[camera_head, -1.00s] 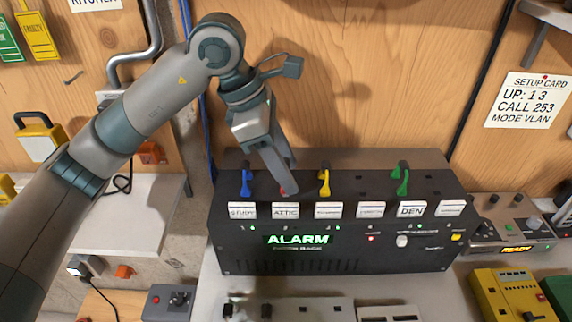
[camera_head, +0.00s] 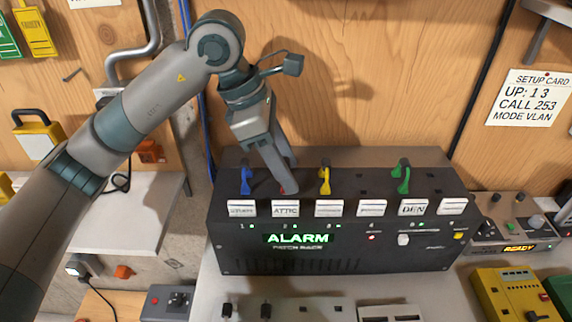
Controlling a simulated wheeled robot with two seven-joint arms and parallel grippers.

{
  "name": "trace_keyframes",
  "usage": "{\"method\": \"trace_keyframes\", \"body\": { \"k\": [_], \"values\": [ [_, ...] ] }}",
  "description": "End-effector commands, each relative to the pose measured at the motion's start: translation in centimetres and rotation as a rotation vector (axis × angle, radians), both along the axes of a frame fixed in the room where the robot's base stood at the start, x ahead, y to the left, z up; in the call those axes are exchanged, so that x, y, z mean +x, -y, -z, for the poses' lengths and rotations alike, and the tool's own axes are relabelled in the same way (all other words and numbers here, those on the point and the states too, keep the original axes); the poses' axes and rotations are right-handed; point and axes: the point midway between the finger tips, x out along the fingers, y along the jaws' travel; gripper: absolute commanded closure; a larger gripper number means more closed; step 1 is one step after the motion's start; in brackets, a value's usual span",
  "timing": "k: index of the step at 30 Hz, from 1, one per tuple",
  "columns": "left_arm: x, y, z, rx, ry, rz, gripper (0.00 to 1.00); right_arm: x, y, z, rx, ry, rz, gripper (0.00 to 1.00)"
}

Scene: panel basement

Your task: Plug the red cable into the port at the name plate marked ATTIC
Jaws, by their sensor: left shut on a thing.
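The dark patch box (camera_head: 340,258) stands on the bench with a row of white name plates along its front top edge. The ATTIC plate (camera_head: 285,209) is second from the left. My left gripper (camera_head: 284,189) points down just behind the ATTIC plate, shut on the red cable's plug. Only a small red bit of the red cable (camera_head: 282,190) shows at the fingertips; the fingers hide the rest and the port, so I cannot tell how far in the plug sits. My right gripper is not in view.
A blue cable plug (camera_head: 245,180) stands close left of the gripper, a yellow one (camera_head: 324,180) close right, and a green one (camera_head: 402,178) behind the DEN plate (camera_head: 413,208). The green display (camera_head: 298,239) reads ALARM. A setup card (camera_head: 530,99) hangs on the wooden wall.

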Motion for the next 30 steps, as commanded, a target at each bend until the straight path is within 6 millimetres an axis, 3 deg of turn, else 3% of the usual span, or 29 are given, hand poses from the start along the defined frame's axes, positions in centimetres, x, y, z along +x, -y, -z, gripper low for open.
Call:
{"method": "trace_keyframes", "body": {
  "k": [20, 21, 23, 30],
  "values": [
    [0.01, 0.00, 0.08, 0.000, 0.001, 0.000, 0.77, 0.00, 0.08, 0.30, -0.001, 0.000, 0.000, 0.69],
    [0.01, 0.00, 0.08, 0.000, 0.000, 0.000, 0.51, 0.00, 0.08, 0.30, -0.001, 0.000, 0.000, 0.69],
    [0.01, 0.00, 0.08, 0.000, 0.000, 0.000, 0.37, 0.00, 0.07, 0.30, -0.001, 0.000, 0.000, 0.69],
    [0.00, -0.01, 0.09, 0.000, 0.000, 0.000, 0.32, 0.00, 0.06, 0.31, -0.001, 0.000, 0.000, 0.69]
  ]
}}
